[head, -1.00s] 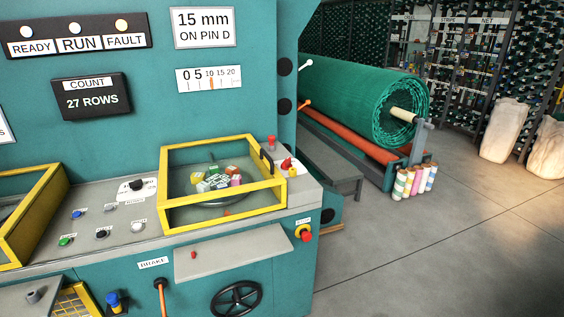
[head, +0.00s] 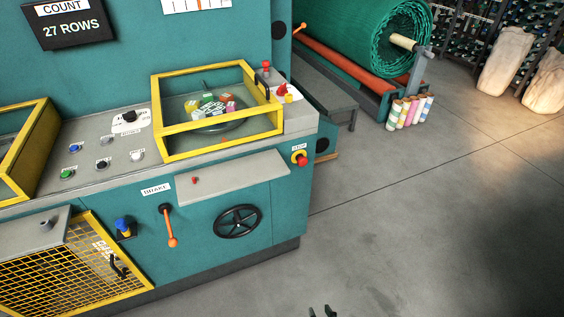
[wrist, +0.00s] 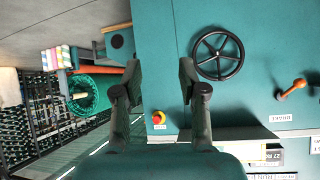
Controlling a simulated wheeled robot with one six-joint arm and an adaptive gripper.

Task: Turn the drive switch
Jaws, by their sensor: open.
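No label reading "drive" is legible, so I cannot tell for certain which control is the drive switch. A black rotary knob (head: 129,117) on a white plate sits on the sloped grey console. A blue knob (head: 124,226) is on the teal front face, left of the orange brake lever (head: 168,226). My gripper (head: 322,312) shows only its tips at the bottom edge of the head view, right of and below the machine. In the wrist view my gripper (wrist: 158,78) is open and empty, facing the teal front; that picture is upside down.
A yellow-framed guard box (head: 218,144) stands on the console beside several small buttons. A black handwheel (head: 238,221) and a red stop button (head: 300,159) are on the front. A yellow mesh guard (head: 75,270) is at lower left.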

